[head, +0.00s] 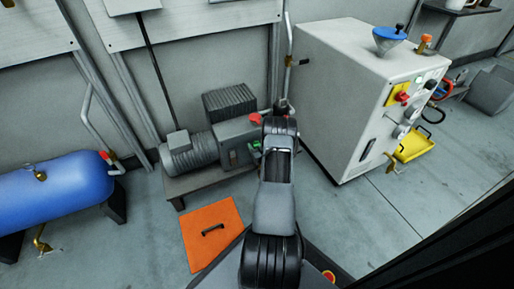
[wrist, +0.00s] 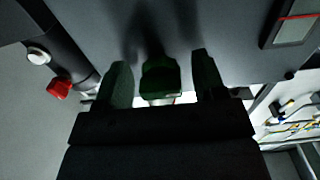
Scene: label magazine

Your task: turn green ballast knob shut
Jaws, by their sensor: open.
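The dark green knob (wrist: 160,78) shows in the wrist view, on a grey panel face. My gripper (wrist: 161,62) is open, with one finger on each side of the knob. A gap shows between each finger and the knob, so the fingers look apart from it. In the head view a small green part (head: 255,144) shows on the grey machine (head: 235,135), just left of my arm. My arm hides the gripper and some of the machine's front there.
A red knob (head: 255,119) sits on the machine top; a red part (wrist: 60,88) is left in the wrist view. A white cabinet (head: 335,90) stands close at right, a blue tank (head: 55,190) at left. An orange floor plate (head: 205,225) lies in front.

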